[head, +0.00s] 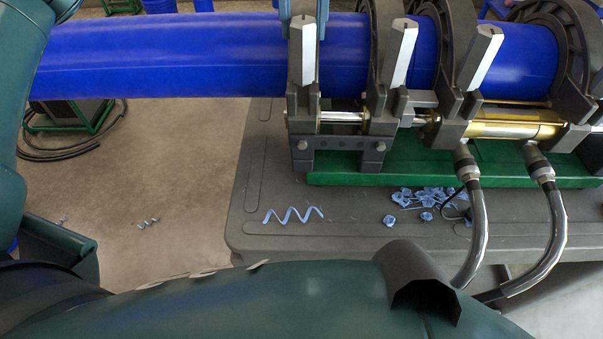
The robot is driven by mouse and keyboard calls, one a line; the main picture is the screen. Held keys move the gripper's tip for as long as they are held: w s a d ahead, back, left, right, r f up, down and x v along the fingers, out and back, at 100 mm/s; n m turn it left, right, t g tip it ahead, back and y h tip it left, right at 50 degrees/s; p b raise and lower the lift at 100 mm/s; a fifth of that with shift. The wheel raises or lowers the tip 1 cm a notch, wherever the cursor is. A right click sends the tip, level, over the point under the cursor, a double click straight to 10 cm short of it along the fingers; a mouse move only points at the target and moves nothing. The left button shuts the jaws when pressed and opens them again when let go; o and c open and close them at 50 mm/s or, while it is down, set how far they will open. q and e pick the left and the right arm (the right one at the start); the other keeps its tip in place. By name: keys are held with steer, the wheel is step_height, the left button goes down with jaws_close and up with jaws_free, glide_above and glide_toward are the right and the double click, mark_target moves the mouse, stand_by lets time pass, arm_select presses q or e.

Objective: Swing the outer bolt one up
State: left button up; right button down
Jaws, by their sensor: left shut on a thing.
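The outer bolt (302,55) is a silver bar on the leftmost dark clamp, at the upper middle of the head view. It stands roughly upright in front of the blue pipe (170,55). Only the finger ends of my left gripper (304,14) show, at the top edge. They are on both sides of the bolt's upper end, and the gripper is shut on it. The bolt's very tip is partly hidden between the fingers and by the picture edge. My right gripper is not in view.
Two similar silver bolts (398,55) (478,57) stand on the clamps to the right. A green base (420,174) carries the clamps on a grey cart top (262,190). Blue shavings (430,197) and a coil (293,215) lie there. Two hoses (478,235) hang over the front edge.

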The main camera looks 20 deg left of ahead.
arm_select(q)
steer(key=shift+w, duration=0.2)
steer(key=shift+w+a, duration=0.1)
steer(key=shift+c, duration=1)
steer(key=shift+f, duration=0.1)
jaws_close()
steer(key=shift+w, duration=0.2)
steer(key=shift+w+a+f, duration=0.1)
steer(key=shift+w+a, duration=0.05)
steer(key=shift+w, duration=0.25)
steer(key=shift+c, duration=0.8)
jaws_free()
steer(key=o, duration=2.1)
